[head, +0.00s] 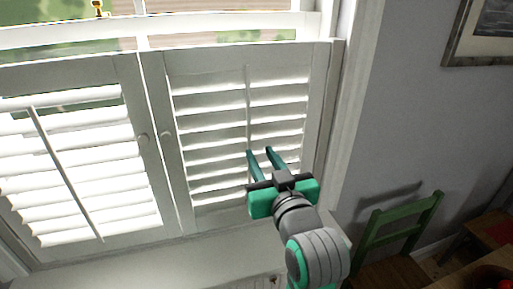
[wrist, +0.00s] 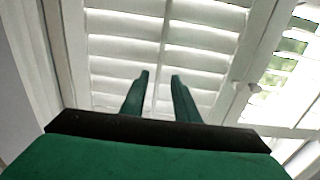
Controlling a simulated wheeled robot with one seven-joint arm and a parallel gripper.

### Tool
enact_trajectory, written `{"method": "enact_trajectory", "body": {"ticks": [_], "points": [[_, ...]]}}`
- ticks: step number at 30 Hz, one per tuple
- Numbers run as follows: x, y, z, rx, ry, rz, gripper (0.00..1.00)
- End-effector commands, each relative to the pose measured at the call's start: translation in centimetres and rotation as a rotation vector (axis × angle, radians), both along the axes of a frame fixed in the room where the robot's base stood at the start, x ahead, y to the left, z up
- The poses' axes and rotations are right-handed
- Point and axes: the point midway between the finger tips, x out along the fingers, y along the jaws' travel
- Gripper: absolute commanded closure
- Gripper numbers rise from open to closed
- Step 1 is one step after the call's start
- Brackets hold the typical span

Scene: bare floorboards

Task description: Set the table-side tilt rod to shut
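The right-hand shutter panel, on the side of the green chair, has white louvres and a thin vertical tilt rod (head: 248,100). Its louvres (head: 285,112) look tilted, with bright light on them. In the head view my gripper (head: 259,151) is in front of the rod's lower part, its teal fingers pointing at the panel. In the wrist view my gripper (wrist: 160,75) has its fingers apart, and the rod (wrist: 161,50) shows between them. I cannot tell whether either finger touches the rod. The left panel has its own rod (head: 65,172), slanted in the picture.
Round knobs (head: 143,138) sit on the inner stiles of both panels. A white sill (head: 150,268) runs below the shutters. A green chair (head: 398,235) stands at the right, by the grey wall (head: 420,130). A picture frame (head: 482,35) hangs on that wall.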

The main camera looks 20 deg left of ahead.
Motion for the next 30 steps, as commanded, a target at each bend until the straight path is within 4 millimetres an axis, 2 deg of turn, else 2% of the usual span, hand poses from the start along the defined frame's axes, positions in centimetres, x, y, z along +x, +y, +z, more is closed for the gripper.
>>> {"method": "enact_trajectory", "body": {"ticks": [6, 17, 20, 23, 30], "points": [[-1.5, -1.1, 0.0, 0.0, 0.0, -0.001, 0.72], [-1.6, -1.1, -0.1, 0.001, 0.002, -0.001, 0.72], [-1.5, -1.3, -0.8, 0.01, 0.009, -0.007, 0.72], [-1.1, -1.6, -2.6, 0.033, 0.027, -0.025, 0.72], [-0.6, -3.4, -9.5, 0.116, 0.083, -0.113, 0.72]]}}
